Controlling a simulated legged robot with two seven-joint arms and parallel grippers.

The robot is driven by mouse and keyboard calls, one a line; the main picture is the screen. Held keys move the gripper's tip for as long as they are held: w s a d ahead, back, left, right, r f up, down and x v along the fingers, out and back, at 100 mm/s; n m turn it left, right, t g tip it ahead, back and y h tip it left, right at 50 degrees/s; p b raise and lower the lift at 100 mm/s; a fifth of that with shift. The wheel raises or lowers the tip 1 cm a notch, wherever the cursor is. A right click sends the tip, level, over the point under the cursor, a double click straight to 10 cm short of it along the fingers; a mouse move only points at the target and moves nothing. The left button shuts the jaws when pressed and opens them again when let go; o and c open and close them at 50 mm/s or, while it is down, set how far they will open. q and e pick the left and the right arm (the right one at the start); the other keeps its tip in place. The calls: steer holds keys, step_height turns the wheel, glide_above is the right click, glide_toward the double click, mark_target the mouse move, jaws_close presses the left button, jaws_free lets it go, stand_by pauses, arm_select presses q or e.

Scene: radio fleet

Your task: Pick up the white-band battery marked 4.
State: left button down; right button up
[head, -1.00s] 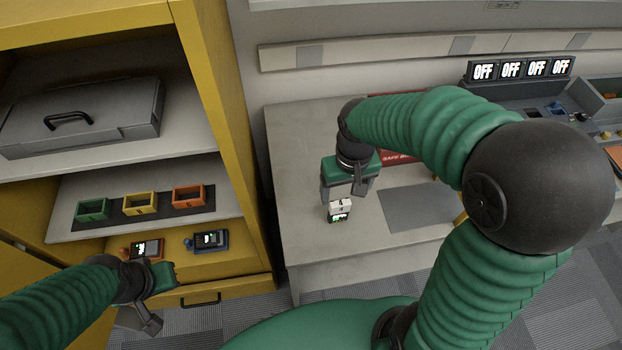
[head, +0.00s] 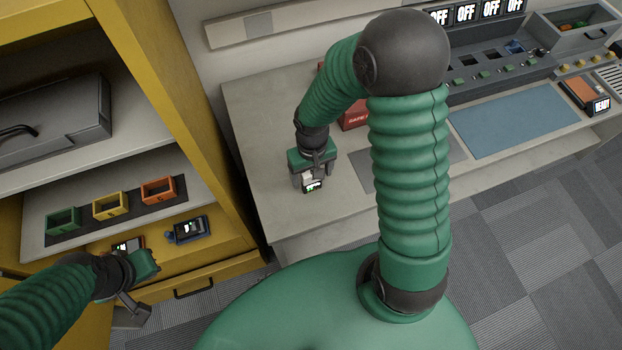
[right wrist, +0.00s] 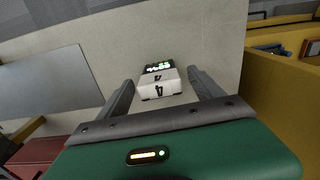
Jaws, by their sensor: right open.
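The white-band battery marked 4 (head: 308,178) sits on the grey table (head: 260,120), left of my green arm. In the right wrist view the battery (right wrist: 159,88) shows a white face with a black 4 and a dark display with green digits. My right gripper (head: 314,187) is directly over it and open. In the right wrist view my right gripper (right wrist: 160,78) has one finger on each side of the battery, with a visible gap at both. My left gripper (head: 142,290) hangs in front of the yellow cabinet; its jaw gap is unclear.
The yellow cabinet (head: 190,110) holds a grey case (head: 50,125), green, yellow and orange bins (head: 110,206), and a blue device (head: 188,229). A grey mat (head: 360,172) and a red box (head: 352,115) lie beside my right arm. A console (head: 500,70) stands farther right.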

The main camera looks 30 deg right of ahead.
steer(key=shift+d+f, duration=0.2)
steer(key=shift+f, duration=0.5)
steer(key=shift+d+f, duration=0.15)
steer(key=shift+w, duration=0.15)
steer(key=shift+a, duration=0.35)
steer(key=c, duration=0.3)
steer(key=shift+a, duration=0.2)
steer(key=c, duration=0.5)
steer(key=shift+d, duration=0.1)
steer(key=c, duration=0.5)
arm_select(q)
steer(key=shift+d, duration=0.15)
arm_select(e)
steer(key=shift+d, duration=0.2)
steer(key=c, duration=0.3)
arm_select(q)
steer(key=shift+f, duration=0.1)
arm_select(e)
steer(key=shift+r, duration=0.2)
